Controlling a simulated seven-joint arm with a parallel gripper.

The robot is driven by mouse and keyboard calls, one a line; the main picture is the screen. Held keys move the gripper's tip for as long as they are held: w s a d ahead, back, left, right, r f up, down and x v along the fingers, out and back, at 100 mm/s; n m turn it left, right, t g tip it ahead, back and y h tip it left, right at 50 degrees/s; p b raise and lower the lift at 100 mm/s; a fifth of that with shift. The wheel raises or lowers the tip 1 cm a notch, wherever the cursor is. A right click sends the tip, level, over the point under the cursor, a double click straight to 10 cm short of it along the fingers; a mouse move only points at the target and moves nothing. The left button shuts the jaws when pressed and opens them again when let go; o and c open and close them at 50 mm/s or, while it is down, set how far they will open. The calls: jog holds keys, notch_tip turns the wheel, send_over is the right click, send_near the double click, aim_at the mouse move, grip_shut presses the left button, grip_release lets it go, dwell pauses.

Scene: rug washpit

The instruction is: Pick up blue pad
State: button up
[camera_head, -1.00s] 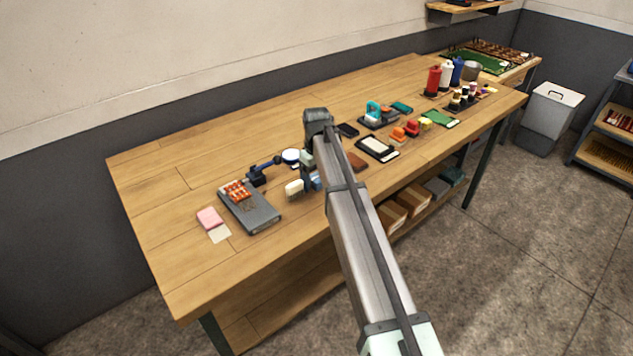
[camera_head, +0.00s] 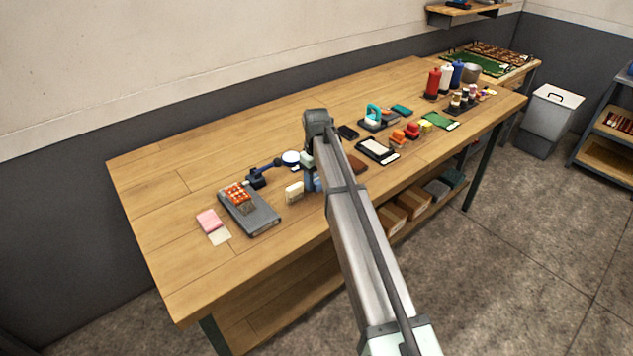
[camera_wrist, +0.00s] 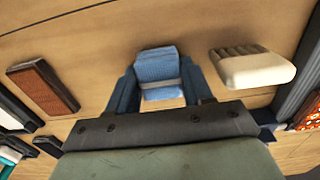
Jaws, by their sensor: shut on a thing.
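The blue pad (camera_wrist: 158,70) is a small blue block with a paler band across it. In the wrist view it sits between the two fingers of my gripper (camera_wrist: 160,92), which is shut on it. In the head view the pad (camera_head: 318,182) is mostly hidden by my arm, and my gripper (camera_head: 309,180) is low over the table just right of a cream block. I cannot tell whether the pad touches the tabletop.
The cream block (camera_wrist: 252,67) lies close to the right of the pad; a brown block (camera_wrist: 43,87) lies to the left. A grey case (camera_head: 252,214) and pink pad (camera_head: 209,219) are farther left on the wooden table (camera_head: 170,270). The table's front left is clear.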

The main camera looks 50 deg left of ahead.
aim_at(317, 179)
notch_tip(317, 179, up, 10)
jog(key=shift+f, duration=0.1)
dwell(0.4)
